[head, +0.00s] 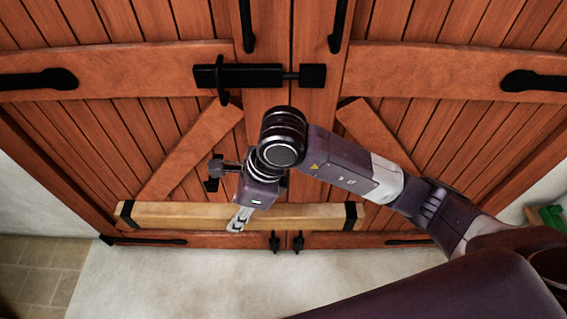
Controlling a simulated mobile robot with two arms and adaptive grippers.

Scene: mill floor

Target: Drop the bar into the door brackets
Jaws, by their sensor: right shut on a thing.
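The bar (185,215), a pale squared timber, lies level across the lower part of the double wooden door. A black metal piece crosses it near its left end (126,213) and another near its right end (350,215). These look like the door brackets, but I cannot tell whether the bar is seated in them or just in front. My right gripper (240,219) points down and is shut on the bar, a little left of its middle. Its fingers partly cover the bar. My left gripper is not in view.
The door (170,113) is closed, with a black sliding bolt (253,76) across its middle seam. A black knobbed latch (222,170) is beside my right wrist. A green object (548,217) is at the far right. The pale floor (200,280) before the door is clear.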

